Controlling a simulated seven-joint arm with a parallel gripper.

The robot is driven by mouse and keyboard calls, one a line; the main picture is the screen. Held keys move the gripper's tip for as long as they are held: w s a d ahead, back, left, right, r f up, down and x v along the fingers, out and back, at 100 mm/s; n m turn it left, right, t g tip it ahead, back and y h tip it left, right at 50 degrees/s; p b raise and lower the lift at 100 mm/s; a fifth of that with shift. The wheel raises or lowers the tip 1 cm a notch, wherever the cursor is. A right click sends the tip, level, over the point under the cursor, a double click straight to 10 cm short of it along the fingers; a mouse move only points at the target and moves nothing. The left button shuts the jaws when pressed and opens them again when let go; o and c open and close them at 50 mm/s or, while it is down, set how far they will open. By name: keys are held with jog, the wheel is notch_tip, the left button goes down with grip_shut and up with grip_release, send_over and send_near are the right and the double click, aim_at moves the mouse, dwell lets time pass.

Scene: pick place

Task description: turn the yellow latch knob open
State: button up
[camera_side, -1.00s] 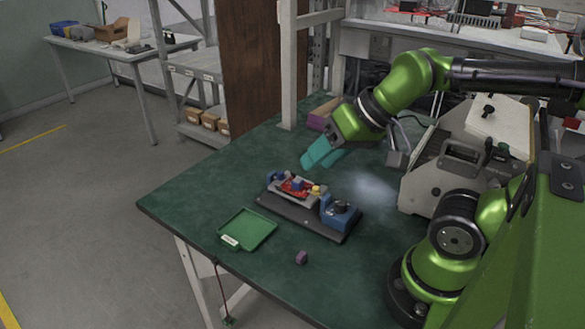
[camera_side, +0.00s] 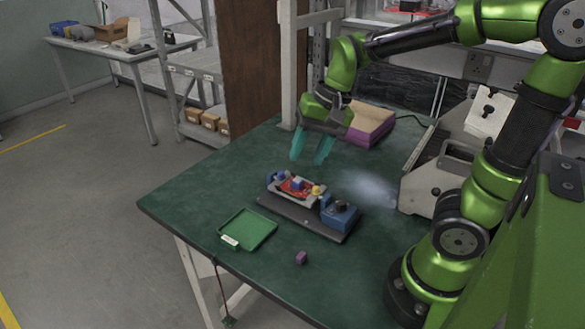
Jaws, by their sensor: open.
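The yellow latch knob (camera_side: 316,190) is small and sits at the right end of a light grey fixture with a red part (camera_side: 294,187) and blue pieces in it. The fixture lies on a dark base plate (camera_side: 288,215). The knob's turn angle is too small to make out. My gripper (camera_side: 309,160) has two teal fingers, spread apart and pointing down. It is open and empty, above and behind the fixture, apart from the knob.
A blue block-like device (camera_side: 340,214) stands on the base plate's right end. A green tray (camera_side: 248,229) and a small purple cube (camera_side: 301,257) lie in front. A purple-sided box (camera_side: 370,125) sits behind my gripper. The green table (camera_side: 185,197) is clear at left.

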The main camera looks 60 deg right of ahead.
aim_at(316, 187)
jog(key=w+d+m+g+h, duration=0.1)
jog(key=w+d+m+g, duration=0.4)
jog(key=m, duration=0.8)
jog(key=w+d+m+g+h, duration=0.1)
jog(key=w+d+m+g, duration=0.1)
jog(key=d+m, duration=0.75)
jog(key=s+a+f+m, duration=0.1)
jog(key=a+f+m, duration=0.1)
jog(key=f+m, duration=0.1)
jog(key=s+a+f+m+y, duration=0.1)
jog(key=s+a+f+m, duration=0.1)
jog(key=f, duration=0.3)
jog(key=s+a+f+m, duration=0.1)
jog(key=a+f+m, duration=0.2)
jog(key=f+m, duration=0.1)
jog(key=shift+s+a+f, duration=0.25)
jog(key=shift+s+f, duration=0.05)
jog(key=shift+f, duration=0.3)
grip_shut()
